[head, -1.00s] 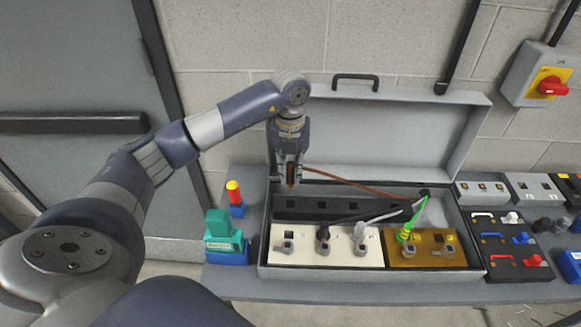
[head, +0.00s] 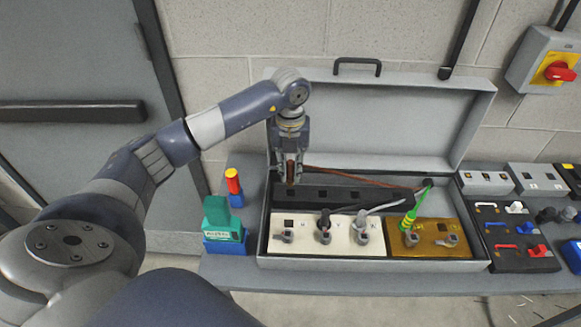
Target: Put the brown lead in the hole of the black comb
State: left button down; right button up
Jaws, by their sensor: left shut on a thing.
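The black comb (head: 340,194) is a long dark bar with square holes, lying in the back of the open grey case. My left gripper (head: 290,178) is shut on the end of the brown lead (head: 350,178). It points down at the comb's left end, and the lead's tip is at or just above the comb there. I cannot tell whether the tip is inside a hole; the gripper hides that spot. The brown lead runs right to a dark bundle point (head: 428,183) at the case's right side. My right gripper is not in view.
In front of the comb are a cream panel (head: 305,241) and a brown panel (head: 431,251) with switches; black, grey and green leads cross there. The raised lid (head: 390,125) stands behind. A green and blue block (head: 223,232) stands left of the case, a black switch panel (head: 510,255) right.

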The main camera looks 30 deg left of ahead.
aim_at(291, 184)
pick_arm(q)
jog(key=shift+f+b, duration=0.3)
jog(key=shift+f, duration=0.1)
jog(key=shift+f+b, duration=0.35)
jog(key=shift+f, duration=0.15)
jog(key=shift+f+b, duration=0.35)
jog(key=shift+f, duration=0.15)
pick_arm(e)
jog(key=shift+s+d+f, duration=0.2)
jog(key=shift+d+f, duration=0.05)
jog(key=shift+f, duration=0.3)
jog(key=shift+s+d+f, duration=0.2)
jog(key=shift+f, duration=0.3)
pick_arm(q)
jog(key=shift+f, duration=0.1)
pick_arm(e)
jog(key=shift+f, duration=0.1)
pick_arm(q)
jog(key=shift+f, duration=0.25)
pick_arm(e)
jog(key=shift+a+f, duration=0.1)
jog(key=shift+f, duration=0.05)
pick_arm(q)
jog(key=shift+f+b, duration=0.4)
jog(key=shift+b, duration=0.15)
jog(key=shift+f+b, duration=0.75)
jog(key=shift+f, duration=0.35)
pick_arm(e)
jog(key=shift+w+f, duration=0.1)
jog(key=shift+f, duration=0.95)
